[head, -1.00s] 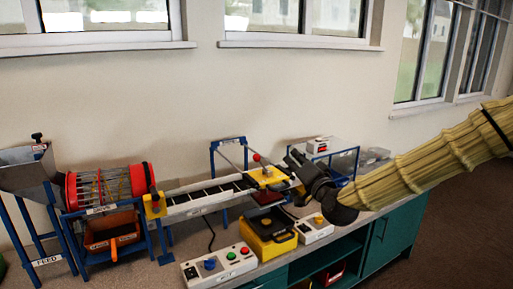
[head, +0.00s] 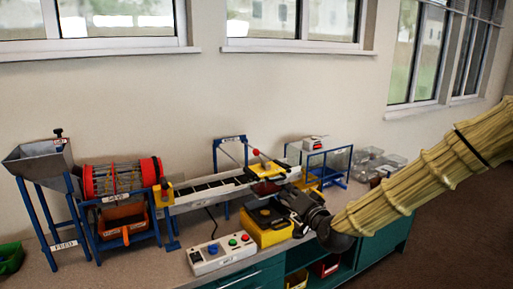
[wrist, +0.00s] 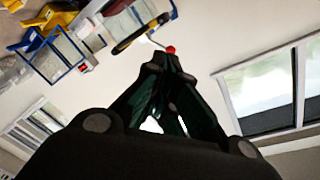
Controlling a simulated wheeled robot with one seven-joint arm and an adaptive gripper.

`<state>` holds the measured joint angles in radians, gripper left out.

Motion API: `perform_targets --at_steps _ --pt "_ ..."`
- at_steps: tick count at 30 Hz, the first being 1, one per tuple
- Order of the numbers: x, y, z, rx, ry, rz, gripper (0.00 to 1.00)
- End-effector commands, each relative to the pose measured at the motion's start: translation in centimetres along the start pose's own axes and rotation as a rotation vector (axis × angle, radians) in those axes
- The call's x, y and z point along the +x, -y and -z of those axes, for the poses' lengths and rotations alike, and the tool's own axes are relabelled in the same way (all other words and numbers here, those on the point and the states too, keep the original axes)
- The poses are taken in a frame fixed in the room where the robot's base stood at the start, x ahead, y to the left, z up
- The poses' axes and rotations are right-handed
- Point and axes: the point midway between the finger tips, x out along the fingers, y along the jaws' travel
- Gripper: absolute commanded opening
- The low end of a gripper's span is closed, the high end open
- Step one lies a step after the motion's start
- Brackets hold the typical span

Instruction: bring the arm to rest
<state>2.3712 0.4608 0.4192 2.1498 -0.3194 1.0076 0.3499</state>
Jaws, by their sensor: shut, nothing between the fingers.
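My gripper (wrist: 166,62) shows in the wrist view with its dark fingers together and nothing between them. In the head view my gripper (head: 284,196) is at the end of my sleeved arm, which comes in from the right. It is over the bench, just right of the yellow box (head: 269,232) with a black top and in front of the conveyor's right end. The fingertips are small and dark there, and I cannot tell whether they touch anything.
A conveyor (head: 215,193) runs from the red-ended drum (head: 122,178) toward a red-knobbed lever (head: 256,153). A grey feed hopper (head: 38,160) stands at left. A button box (head: 221,253) lies at the front. A blue-framed clear bin (head: 328,165) and clear trays (head: 371,160) are at right.

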Motion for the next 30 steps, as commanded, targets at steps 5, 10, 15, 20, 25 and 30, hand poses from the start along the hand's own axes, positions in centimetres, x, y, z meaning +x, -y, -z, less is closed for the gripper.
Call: perform_targets --at_steps 5,10,15,20,25,30 --pt "-1.3 -4.1 -4.7 -0.023 0.085 -0.082 0.0" --pt "-4.2 -9.8 -11.4 -0.059 0.215 -0.199 0.0" --pt "-8.7 -15.4 -18.1 -0.1 0.361 -0.322 0.0" --pt "-14.2 -20.2 -23.9 -0.139 0.506 -0.433 0.0" --pt "-21.2 -24.6 -29.3 -0.181 0.668 -0.549 0.0" --pt "-29.2 -28.1 -33.8 -0.225 0.838 -0.66 0.0"
